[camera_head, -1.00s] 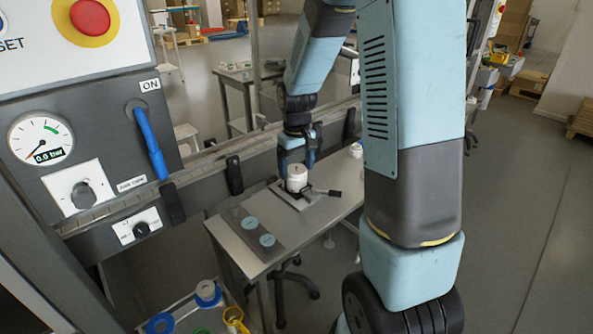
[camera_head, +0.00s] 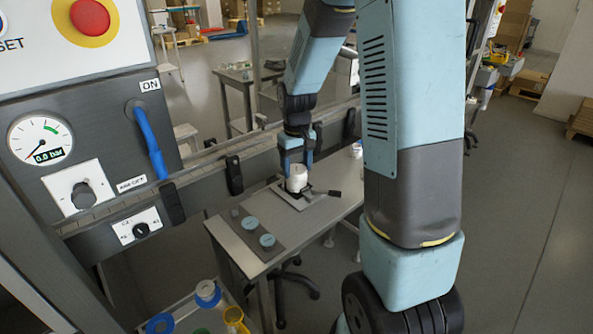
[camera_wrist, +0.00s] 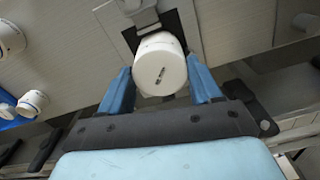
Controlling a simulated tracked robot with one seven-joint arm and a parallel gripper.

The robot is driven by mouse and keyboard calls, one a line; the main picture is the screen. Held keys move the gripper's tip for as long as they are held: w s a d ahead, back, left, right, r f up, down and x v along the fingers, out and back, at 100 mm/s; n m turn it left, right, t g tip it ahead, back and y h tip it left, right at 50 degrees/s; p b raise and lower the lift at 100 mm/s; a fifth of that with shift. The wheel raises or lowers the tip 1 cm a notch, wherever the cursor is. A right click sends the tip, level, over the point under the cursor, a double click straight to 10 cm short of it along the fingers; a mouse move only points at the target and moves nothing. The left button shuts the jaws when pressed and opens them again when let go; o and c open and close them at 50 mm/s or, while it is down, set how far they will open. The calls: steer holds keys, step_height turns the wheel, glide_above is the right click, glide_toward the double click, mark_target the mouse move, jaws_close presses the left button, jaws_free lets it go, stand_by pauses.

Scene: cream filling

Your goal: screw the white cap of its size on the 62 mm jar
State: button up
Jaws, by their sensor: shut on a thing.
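My gripper (camera_wrist: 161,88) is shut on the white cap (camera_wrist: 160,62), with one blue finger on each side of it. The cap's round top faces the wrist camera and carries a short dark mark. In the head view, my gripper (camera_head: 297,162) points down over the white cap and jar (camera_head: 297,181), which stand upright at the clamp plate (camera_head: 316,200). The jar is mostly hidden below the cap, and I cannot tell where one ends, or how far the thread is engaged. The clamp's dark handle (camera_head: 334,193) sticks out to the right.
Another white container (camera_head: 356,149) stands farther back. More white containers (camera_wrist: 32,103) show in the wrist view. The control panel and rail run along the left.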

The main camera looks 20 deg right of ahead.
steer(key=m, duration=0.5)
steer(key=shift+a, duration=0.1)
steer(key=shift+m, duration=0.4)
steer(key=m, duration=0.4)
steer(key=shift+m, duration=0.4)
steer(key=shift+c, duration=0.5)
steer(key=shift+m, duration=0.3)
steer(key=o, duration=1.2)
steer(key=shift+c, duration=0.2)
steer(key=shift+r, duration=0.1)
